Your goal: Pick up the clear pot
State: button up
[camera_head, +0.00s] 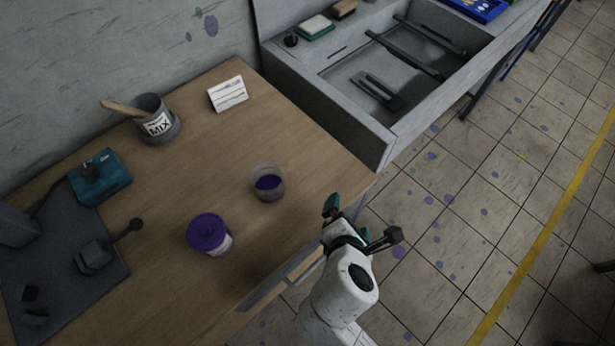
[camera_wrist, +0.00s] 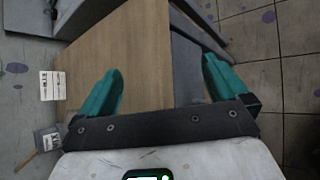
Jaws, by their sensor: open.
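The clear pot (camera_head: 268,184) stands upright on the wooden table near its right edge, with dark purple contents inside. My gripper (camera_head: 350,215) is to the right of the pot and apart from it, by the table's edge, with green fingertips. In the wrist view my gripper (camera_wrist: 162,90) is open, its two green fingers spread wide with nothing between them. The clear pot does not show in the wrist view.
A purple-lidded jar (camera_head: 209,234) stands left of and nearer than the pot. A MIX tin (camera_head: 157,122) with a stick and a white card (camera_head: 228,94) stand farther back. A grey sink (camera_head: 335,115) adjoins the table. Wood around the pot is clear.

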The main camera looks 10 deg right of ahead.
aim_at(271, 199)
jog(key=a+r+n+t+y, duration=0.1)
jog(key=a+n, duration=0.3)
jog(key=a, duration=0.1)
jog(key=a+r+n+t+y, duration=0.1)
jog(key=a+n, duration=0.3)
jog(key=a, duration=0.1)
jog(key=a+r+n+t+y, duration=0.1)
jog(key=a+n+t+y, duration=0.1)
jog(key=a+n, duration=0.2)
jog(key=shift+s+a+r+n, duration=0.2)
jog(key=shift+a+n, duration=0.2)
jog(key=shift+a, duration=0.15)
jog(key=x, duration=0.4)
jog(key=shift+w+a+f, duration=0.1)
jog(key=shift+w, duration=0.2)
jog(key=shift+f+x, duration=0.2)
jog(key=shift+x, duration=1.3)
jog(key=shift+f+x, duration=0.25)
jog(key=shift+x, duration=1.3)
jog(key=shift+s, duration=0.2)
jog(key=shift+c, duration=0.4)
jog(key=c, duration=1)
jog(key=shift+r, duration=0.1)
